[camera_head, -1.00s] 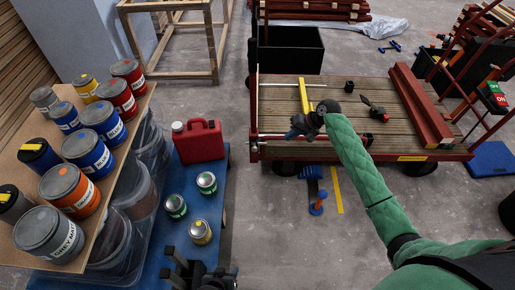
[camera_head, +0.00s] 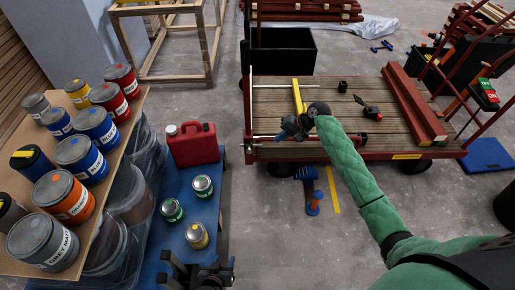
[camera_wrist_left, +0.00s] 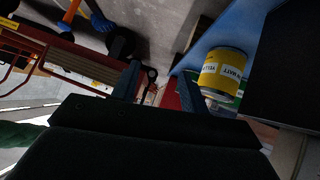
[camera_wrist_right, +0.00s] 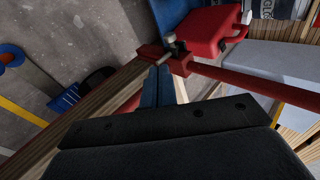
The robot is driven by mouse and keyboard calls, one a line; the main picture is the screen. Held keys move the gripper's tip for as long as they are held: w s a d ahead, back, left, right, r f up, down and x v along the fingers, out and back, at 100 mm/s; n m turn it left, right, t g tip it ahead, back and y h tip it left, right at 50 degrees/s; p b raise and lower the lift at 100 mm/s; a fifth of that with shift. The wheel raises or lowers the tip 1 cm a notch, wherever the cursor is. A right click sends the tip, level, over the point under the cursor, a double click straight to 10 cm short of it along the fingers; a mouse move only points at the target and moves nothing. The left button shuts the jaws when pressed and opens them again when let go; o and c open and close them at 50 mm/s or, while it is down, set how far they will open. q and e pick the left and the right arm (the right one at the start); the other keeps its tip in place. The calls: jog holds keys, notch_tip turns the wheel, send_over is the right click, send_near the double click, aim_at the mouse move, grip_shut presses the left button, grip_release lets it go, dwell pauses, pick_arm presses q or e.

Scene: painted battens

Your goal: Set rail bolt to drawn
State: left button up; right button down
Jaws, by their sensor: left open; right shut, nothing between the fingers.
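A thin pale metal rod (camera_head: 265,137), which looks like the rail bolt, runs along the front left edge of the flatbed cart (camera_head: 370,125). In the right wrist view, a metal rod end with a round knob (camera_wrist_right: 169,37) sits at a red bracket (camera_wrist_right: 180,63) just beyond my fingertips. My right gripper (camera_head: 284,132) is shut and empty, over the cart's front left part close to the rod; its fingers (camera_wrist_right: 163,72) are together. I cannot tell whether they touch the rod. My left gripper (camera_head: 196,272) is open and empty, low beside the blue bench.
Paint tins (camera_head: 75,150) crowd a board at left. A red jerrycan (camera_head: 192,144) and small tins (camera_head: 197,236) stand on the blue bench (camera_head: 180,165). The cart carries a yellow bar (camera_head: 298,97), red beams (camera_head: 415,105) and small tools. Bare floor lies between bench and cart.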

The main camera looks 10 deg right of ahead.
send_near(248, 150)
notch_tip(248, 150, down, 3)
jog(key=d, duration=0.2)
pick_arm(q)
jog(key=w+r+t+b, duration=0.1)
jog(key=w+r+t, duration=0.2)
jog(key=r, duration=0.7)
jog(key=w+d+r+t+h, duration=0.1)
jog(key=w+r+t, duration=0.3)
jog(key=w+r, duration=0.3)
jog(key=shift+r+b, duration=0.35)
jog(key=shift+r, duration=1)
pick_arm(e)
jog(key=shift+w+a+f, duration=0.2)
jog(key=shift+a+f, duration=0.25)
jog(key=shift+a, duration=0.25)
jog(key=shift+w+a+f, duration=0.2)
jog(key=shift+a+f, duration=0.25)
jog(key=shift+a, duration=0.3)
jog(key=shift+w+a+f, duration=0.2)
jog(key=shift+a+f, duration=0.25)
jog(key=shift+a, duration=0.25)
jog(key=shift+a, duration=0.1)
